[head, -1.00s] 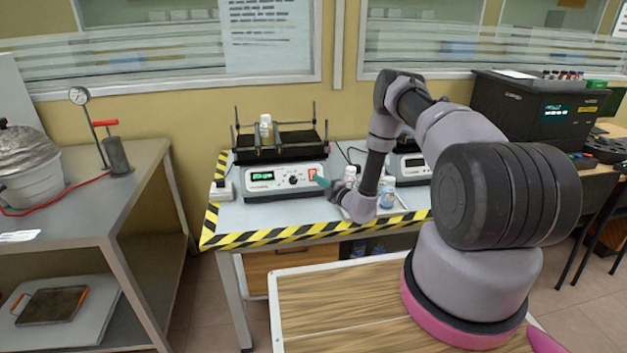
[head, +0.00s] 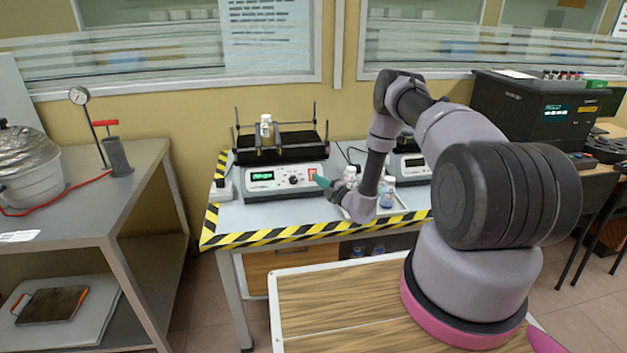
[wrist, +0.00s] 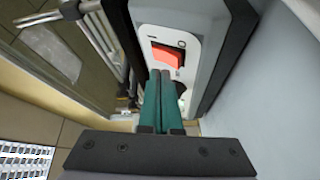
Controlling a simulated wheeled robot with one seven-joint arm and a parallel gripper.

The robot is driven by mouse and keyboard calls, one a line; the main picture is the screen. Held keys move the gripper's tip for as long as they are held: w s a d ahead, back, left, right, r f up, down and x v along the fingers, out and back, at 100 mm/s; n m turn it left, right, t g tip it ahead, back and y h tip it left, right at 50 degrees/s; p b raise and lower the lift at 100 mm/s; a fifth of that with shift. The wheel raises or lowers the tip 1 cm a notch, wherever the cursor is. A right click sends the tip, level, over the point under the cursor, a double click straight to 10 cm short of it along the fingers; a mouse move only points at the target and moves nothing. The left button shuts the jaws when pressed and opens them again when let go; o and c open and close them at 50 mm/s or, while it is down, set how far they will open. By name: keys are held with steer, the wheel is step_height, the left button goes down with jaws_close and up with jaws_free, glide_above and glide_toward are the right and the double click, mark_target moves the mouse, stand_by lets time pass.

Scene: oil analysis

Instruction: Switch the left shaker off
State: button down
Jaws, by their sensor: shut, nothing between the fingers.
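The left shaker (head: 285,180) stands on the table. It has a black platform on top holding a white-capped bottle (head: 266,126), and its green display (head: 262,175) is lit. Its red rocker switch (head: 312,174) is at the right of the front panel. In the wrist view the red switch (wrist: 167,54) sits between the "I" and "O" marks. My gripper (head: 321,181) has teal fingers and is shut and empty. In the wrist view its fingertips (wrist: 160,74) are just below the switch; I cannot tell whether they touch the panel.
A second shaker (head: 412,165) stands to the right, partly behind my arm. White bottles (head: 387,190) stand in a tray (head: 401,207) right of my gripper. A small white box (head: 222,191) is left of the shaker. Striped tape (head: 260,237) edges the table.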

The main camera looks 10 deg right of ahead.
steer(key=shift+w, duration=0.1)
stand_by(0.7)
steer(key=shift+w+f, duration=0.2)
steer(key=shift+w, duration=0.05)
steer(key=shift+w+f, duration=0.2)
stand_by(0.7)
stand_by(0.3)
steer(key=shift+s+r, duration=0.45)
steer(key=shift+s, duration=0.1)
steer(key=shift+s+r, duration=0.75)
steer(key=shift+s, duration=0.3)
steer(key=shift+s+r, duration=0.7)
steer(key=shift+s, duration=0.35)
